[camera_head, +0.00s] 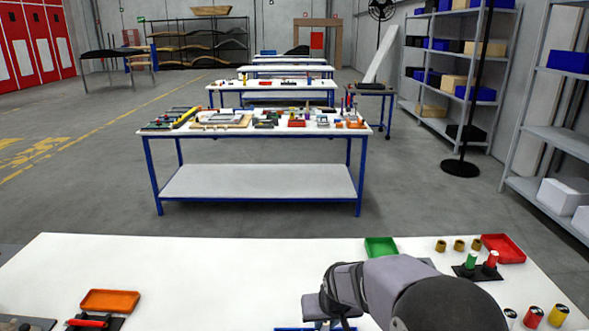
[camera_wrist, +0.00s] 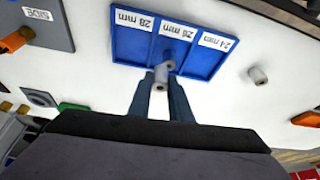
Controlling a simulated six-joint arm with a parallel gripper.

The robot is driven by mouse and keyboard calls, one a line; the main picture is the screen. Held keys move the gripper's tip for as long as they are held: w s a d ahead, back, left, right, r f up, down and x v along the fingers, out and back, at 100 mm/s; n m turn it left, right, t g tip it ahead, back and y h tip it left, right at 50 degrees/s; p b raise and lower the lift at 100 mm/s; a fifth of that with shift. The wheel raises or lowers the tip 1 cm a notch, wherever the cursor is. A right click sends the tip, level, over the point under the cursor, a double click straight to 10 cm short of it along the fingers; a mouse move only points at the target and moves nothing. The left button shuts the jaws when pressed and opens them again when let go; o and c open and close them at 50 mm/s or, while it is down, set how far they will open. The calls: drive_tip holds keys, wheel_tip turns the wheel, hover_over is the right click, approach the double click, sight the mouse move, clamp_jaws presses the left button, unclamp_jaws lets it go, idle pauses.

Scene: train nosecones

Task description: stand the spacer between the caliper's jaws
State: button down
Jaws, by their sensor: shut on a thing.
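My gripper (camera_wrist: 161,90) is shut on a grey cylindrical spacer (camera_wrist: 160,79), seen in the wrist view between the two dark fingers. The held spacer is in front of the near edge of a blue tray (camera_wrist: 131,57) with compartments labelled 28 mm, 26 mm and 24 mm. A small grey round end with a hole (camera_wrist: 170,65) shows just beyond it, over the 26 mm compartment; whether it is a second spacer I cannot tell. Another grey spacer (camera_wrist: 258,75) is on the white table right of the tray. I cannot make out the caliper surely in either view.
In the head view, an orange tray (camera_head: 110,301) and a red-handled item on a dark board (camera_head: 92,322) are at the left. A green tray (camera_head: 381,247), red tray (camera_head: 503,248) and several small cylinders are at the right. The left-centre tabletop is clear.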

drive_tip(key=shift+m+h, duration=0.3)
drive_tip(key=shift+m, duration=0.2)
drive_tip(key=s+d, duration=0.2)
drive_tip(key=s+d+f, duration=0.1)
drive_tip(key=s+d, duration=0.1)
drive_tip(key=d, duration=0.1)
drive_tip(key=s+d, duration=0.2)
drive_tip(key=shift+d+f, duration=0.15)
drive_tip(key=shift+d, duration=0.05)
drive_tip(key=w+a+r+n+y, duration=0.1)
drive_tip(key=w+a+r+n, duration=0.15)
drive_tip(key=w+a, duration=0.75)
drive_tip(key=r+n+p, duration=0.1)
drive_tip(key=r+n, duration=0.1)
hover_over(256, 330)
drive_tip(key=s, duration=0.1)
drive_tip(key=shift+y, duration=0.4)
drive_tip(key=shift+s+d+f+p, duration=0.15)
drive_tip(key=shift+f+p, duration=0.75)
drive_tip(key=shift+f, duration=1.65)
drive_tip(key=shift+d+f+p, duration=0.1)
drive_tip(key=shift+f+p, duration=0.75)
drive_tip(key=shift+f, duration=1.7)
drive_tip(key=shift+f, duration=0.2)
drive_tip(key=c, duration=1.6)
unclamp_jaws()
drive_tip(key=shift+r, duration=0.1)
